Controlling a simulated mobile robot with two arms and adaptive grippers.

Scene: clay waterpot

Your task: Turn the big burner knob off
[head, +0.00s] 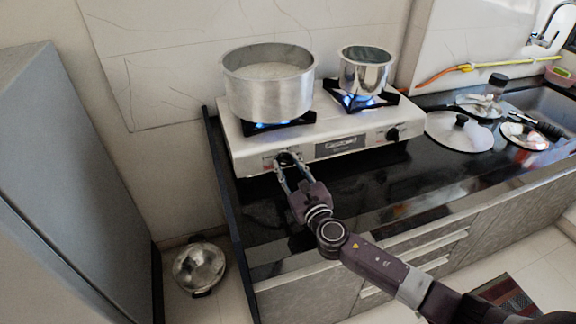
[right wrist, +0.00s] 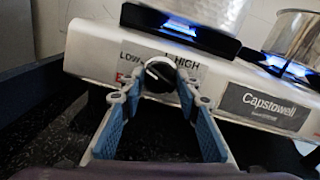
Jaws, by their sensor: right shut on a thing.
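The big burner knob (right wrist: 159,75) is black with a pale mark, at the left of the stove's front panel, under a LOW–HIGH label. My right gripper (head: 289,161) is shut on this knob, with one blue-padded finger on each side in the right wrist view. The fingers partly hide the knob in the head view. The white two-burner stove (head: 238,150) stands on a black counter. A blue flame (head: 262,125) burns under the large metal pot (head: 268,95) on the left burner. My left gripper is not in view.
A smaller metal pot (head: 365,75) sits over a lit right burner, with another black knob (head: 393,134) below it. The black counter (head: 370,185) in front is clear.

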